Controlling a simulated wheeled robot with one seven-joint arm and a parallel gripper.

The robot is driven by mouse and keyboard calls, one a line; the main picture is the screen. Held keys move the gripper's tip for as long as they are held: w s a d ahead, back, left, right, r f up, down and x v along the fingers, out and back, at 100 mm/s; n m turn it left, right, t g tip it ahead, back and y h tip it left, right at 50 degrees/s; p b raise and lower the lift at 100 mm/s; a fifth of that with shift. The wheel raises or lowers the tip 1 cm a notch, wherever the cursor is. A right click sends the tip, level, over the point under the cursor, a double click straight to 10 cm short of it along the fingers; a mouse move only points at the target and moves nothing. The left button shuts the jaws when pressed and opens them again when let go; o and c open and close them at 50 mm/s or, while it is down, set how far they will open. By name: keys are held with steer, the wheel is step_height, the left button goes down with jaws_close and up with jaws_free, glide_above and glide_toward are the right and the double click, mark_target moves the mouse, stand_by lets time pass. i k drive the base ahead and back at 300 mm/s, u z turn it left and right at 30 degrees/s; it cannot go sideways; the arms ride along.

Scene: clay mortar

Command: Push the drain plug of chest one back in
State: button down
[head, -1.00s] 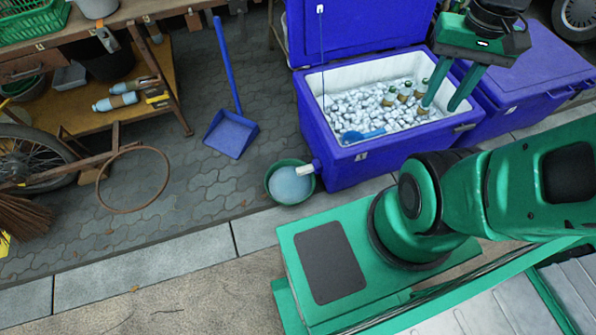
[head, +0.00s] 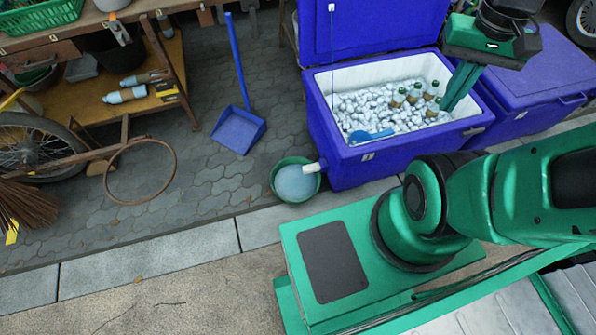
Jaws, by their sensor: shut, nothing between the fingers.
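An open blue chest (head: 390,165) full of ice stands right of centre, its lid raised at the back. A short white piece, seemingly the drain plug (head: 311,168), sticks out of the chest's lower left side, above a green bucket (head: 281,194) of pale water. I cannot tell how far it is out. My gripper (head: 446,108) is shut and empty, pointing down over the right part of the open chest. It is well to the right of the plug and higher. Its fingers hide part of the ice and rim.
Bottles and a blue scoop (head: 371,136) lie in the ice. A second, closed blue chest (head: 540,85) stands at the right. A blue dustpan (head: 238,130) and a rusty hoop (head: 172,180) are on the paving. The paving left of the bucket is mostly clear.

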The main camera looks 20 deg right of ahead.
mark_target(307, 169)
steer(key=u, duration=2.25)
steer(key=k, duration=0.95)
steer(key=z, duration=1.7)
steer(key=i, duration=1)
steer(key=u, duration=0.05)
